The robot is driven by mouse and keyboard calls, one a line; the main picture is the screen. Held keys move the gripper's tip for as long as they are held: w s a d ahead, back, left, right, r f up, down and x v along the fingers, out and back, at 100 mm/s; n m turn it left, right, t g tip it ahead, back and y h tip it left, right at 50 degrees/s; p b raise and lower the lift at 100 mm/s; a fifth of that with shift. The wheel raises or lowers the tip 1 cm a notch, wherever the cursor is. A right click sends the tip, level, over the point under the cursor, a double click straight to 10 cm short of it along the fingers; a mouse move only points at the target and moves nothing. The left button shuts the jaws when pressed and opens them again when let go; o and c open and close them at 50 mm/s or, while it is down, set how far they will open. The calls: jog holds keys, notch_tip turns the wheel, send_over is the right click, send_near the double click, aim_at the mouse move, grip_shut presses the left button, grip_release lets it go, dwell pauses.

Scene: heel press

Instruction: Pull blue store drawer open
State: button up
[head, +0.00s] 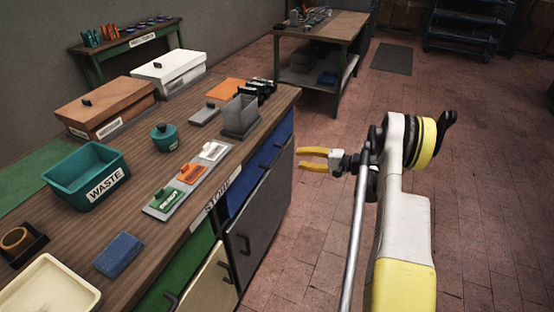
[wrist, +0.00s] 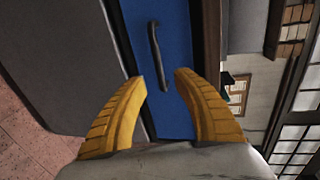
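The blue store drawer (head: 240,193) is in the upper front of the wooden workbench and looks shut. Its blue front also fills the middle of the wrist view (wrist: 185,55), with a dark bar handle (wrist: 155,48) on it. My gripper (head: 301,159) has yellow fingers and is to the right of the bench front, apart from it. In the wrist view my gripper (wrist: 160,79) is open and empty, its fingertips spread to either side of the handle's lower end in the picture. The handle does not look gripped.
A grey cupboard door (head: 258,225) is below the blue front, with a green drawer (head: 180,265) to the left. On the bench top (head: 140,240) stand a teal waste bin (head: 85,177) and a grey holder (head: 240,117). The tiled floor (head: 310,230) around my gripper is clear.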

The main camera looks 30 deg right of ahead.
aim_at(277, 155)
jog(key=b+x, duration=0.2)
jog(key=x, duration=0.3)
jog(key=b+x, duration=0.1)
jog(key=x, duration=0.4)
jog(key=shift+w+a+f+b, duration=0.15)
jog(key=shift+w+f+b, duration=0.1)
jog(key=shift+f+b, duration=0.1)
jog(key=shift+r, duration=0.1)
grip_shut()
